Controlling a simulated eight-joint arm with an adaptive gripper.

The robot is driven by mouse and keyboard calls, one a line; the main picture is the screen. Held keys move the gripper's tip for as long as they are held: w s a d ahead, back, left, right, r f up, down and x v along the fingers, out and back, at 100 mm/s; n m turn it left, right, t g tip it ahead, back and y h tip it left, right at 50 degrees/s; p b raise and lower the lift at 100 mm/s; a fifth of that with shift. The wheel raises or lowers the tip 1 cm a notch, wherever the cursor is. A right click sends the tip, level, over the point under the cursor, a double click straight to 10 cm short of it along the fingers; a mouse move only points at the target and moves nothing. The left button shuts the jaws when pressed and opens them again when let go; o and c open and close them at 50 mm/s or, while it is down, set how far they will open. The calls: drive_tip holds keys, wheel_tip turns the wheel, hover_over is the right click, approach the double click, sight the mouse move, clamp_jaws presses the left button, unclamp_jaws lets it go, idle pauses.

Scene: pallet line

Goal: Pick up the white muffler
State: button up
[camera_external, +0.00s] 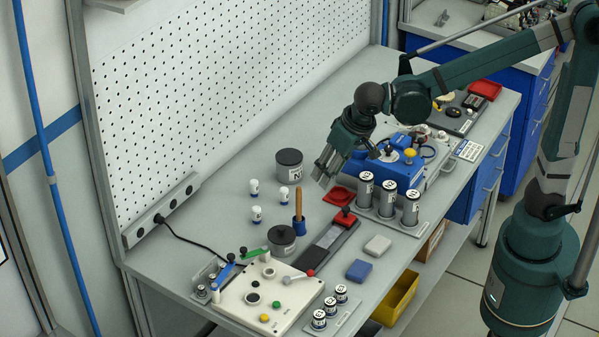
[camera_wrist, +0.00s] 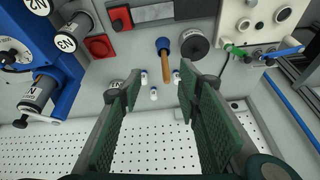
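Several similar small white pieces with dark tops, which may be the mufflers, stand on the grey bench near the perforated panel. In the external view one stands at the back (camera_external: 254,187), one to the right (camera_external: 283,193) and one in front (camera_external: 257,214). In the wrist view they show between my fingers, at left (camera_wrist: 144,79), at right (camera_wrist: 180,88) and lower middle (camera_wrist: 153,95). My gripper (camera_external: 325,169) is above the bench, to the right of them and higher. Its fingers are wide apart with nothing between them (camera_wrist: 160,110).
Dark cylinders (camera_external: 289,162) and (camera_external: 282,240) are nearby. The perforated panel (camera_external: 200,90) rises behind.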

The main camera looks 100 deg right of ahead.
drive_tip(key=w+d+f+m+g+p, duration=0.2)
drive_tip(key=w+d+m+p, duration=0.3)
drive_tip(key=d, duration=0.4)
drive_tip(key=m+g+h+p, duration=0.1)
drive_tip(key=m+p, duration=0.2)
hover_over(284, 189)
drive_tip(key=a, duration=0.2)
wheel_tip(284, 189, down, 12)
drive_tip(key=shift+w+a+r, duration=0.15)
drive_tip(key=shift+w, duration=0.05)
drive_tip(key=shift+b, duration=0.3)
drive_tip(key=shift+x, duration=1.3)
drive_tip(key=shift+s+x, duration=0.15)
drive_tip(key=shift+x, duration=1.15)
drive_tip(key=shift+s+x, duration=0.1)
drive_tip(key=shift+x, duration=1.2)
drive_tip(key=shift+a, duration=0.15)
drive_tip(key=shift+c, duration=0.5)
